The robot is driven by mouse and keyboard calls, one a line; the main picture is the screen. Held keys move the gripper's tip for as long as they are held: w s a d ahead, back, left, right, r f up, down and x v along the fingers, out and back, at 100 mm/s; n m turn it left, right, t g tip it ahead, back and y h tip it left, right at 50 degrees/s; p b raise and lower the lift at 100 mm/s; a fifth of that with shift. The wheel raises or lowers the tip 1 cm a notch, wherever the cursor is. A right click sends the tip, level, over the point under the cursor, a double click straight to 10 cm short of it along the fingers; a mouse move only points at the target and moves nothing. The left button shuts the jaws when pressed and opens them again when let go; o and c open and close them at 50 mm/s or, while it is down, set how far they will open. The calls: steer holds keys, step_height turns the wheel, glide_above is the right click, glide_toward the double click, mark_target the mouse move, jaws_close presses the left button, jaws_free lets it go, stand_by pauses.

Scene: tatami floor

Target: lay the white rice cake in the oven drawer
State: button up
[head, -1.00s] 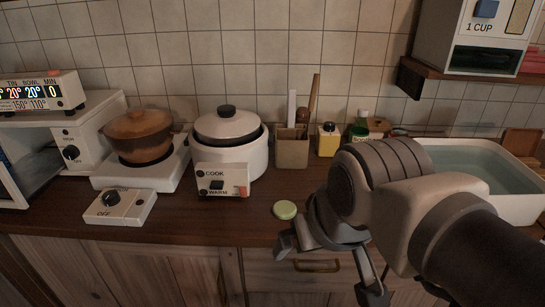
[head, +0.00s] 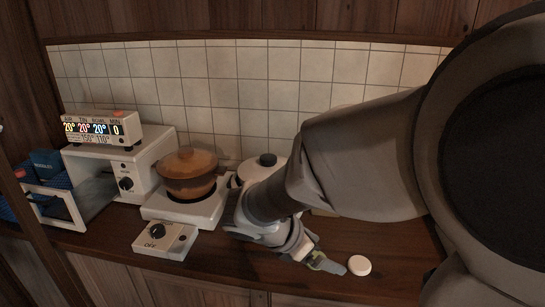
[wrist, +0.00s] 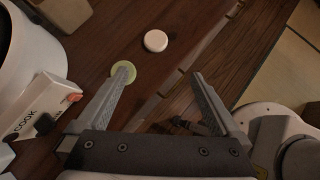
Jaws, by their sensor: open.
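The white rice cake (head: 359,265) is a small round disc lying flat on the dark wooden counter near its front edge. In the wrist view the rice cake (wrist: 155,40) lies ahead of the fingertips, apart from them. My gripper (head: 325,260) is open and empty, low over the counter, just left of the rice cake; both fingers show in the wrist view (wrist: 160,74). A pale green disc (wrist: 123,72) lies by the left fingertip, which partly covers it. The white oven (head: 128,172) stands at the left; its glass-fronted drawer (head: 57,207) appears pulled out.
A brown pot (head: 187,170) sits on a white hotplate with a control box (head: 165,240) in front. A rice cooker (head: 268,160) is partly hidden behind my arm. A wooden post (head: 40,240) stands near the oven. In the wrist view, counter right of the rice cake is clear.

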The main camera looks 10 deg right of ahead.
steer(key=b, duration=0.4)
glide_toward(359, 263)
steer(key=shift+d+f+n, duration=0.2)
steer(key=shift+d+f, duration=0.05)
steer(key=shift+f, duration=0.3)
steer(key=shift+d+f+n, duration=0.2)
steer(key=shift+d+f, duration=0.1)
steer(key=shift+f, duration=0.25)
steer(key=shift+w+b+x, duration=0.1)
steer(key=shift+b+x, duration=0.45)
steer(key=shift+x, duration=0.85)
steer(key=shift+w+b+x, duration=0.15)
steer(key=shift+b+x, duration=0.4)
steer(key=shift+x, duration=0.85)
steer(key=shift+r, duration=0.35)
steer(key=c, duration=1.5)
